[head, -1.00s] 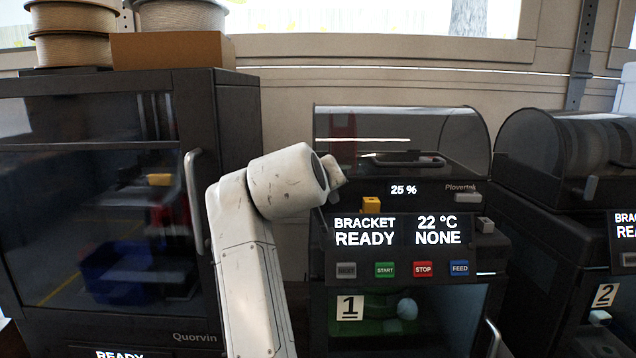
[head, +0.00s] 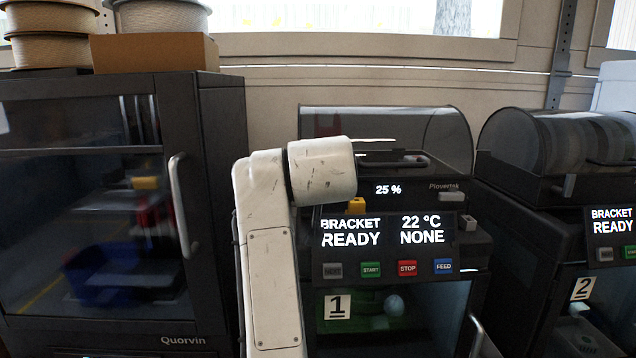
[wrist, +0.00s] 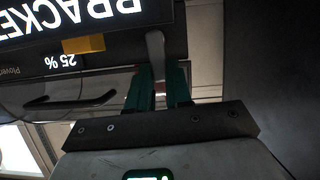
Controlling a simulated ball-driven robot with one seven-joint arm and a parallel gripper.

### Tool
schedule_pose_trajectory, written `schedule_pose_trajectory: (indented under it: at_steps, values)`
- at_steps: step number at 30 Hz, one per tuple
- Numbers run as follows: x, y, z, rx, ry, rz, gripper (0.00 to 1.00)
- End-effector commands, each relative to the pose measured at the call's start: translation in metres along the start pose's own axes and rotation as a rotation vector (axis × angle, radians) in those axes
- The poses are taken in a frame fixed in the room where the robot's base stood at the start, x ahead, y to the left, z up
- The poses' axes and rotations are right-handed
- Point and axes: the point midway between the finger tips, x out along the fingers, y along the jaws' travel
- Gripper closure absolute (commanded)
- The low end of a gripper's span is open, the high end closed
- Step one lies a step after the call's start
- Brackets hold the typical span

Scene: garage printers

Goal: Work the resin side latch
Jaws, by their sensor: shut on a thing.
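The printer (head: 440,295) marked 1 stands in the middle of the head view, with a clear tinted lid (head: 440,135) on top. Its screen (head: 385,232) reads BRACKET READY, 22 °C, NONE. In the wrist view, upside down, a pale grey lever-like latch (wrist: 155,45) stands at the printer's side edge. My gripper (wrist: 160,78) has its teal fingers shut on it from both sides. In the head view my arm's end covers the printer's upper left edge and hides the fingers and that latch.
A yellow tab (head: 356,205) sits above the screen. Buttons (head: 408,268) line the panel below it. A large enclosed printer (head: 95,210) with a door handle stands close on the left. Another lidded printer (head: 560,150) stands on the right, with a narrow gap between.

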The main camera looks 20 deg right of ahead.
Motion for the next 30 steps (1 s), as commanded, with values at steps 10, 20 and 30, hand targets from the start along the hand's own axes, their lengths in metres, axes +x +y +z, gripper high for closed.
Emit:
schedule_pose_trajectory:
  at_steps: [10,20,30]
  values:
    - [0.002,0.000,0.005,-0.002,-0.011,0.001,0.77]
    - [0.001,0.000,0.002,-0.001,-0.004,0.000,0.55]
    - [-0.019,-0.001,0.001,0.000,0.002,-0.001,0.55]
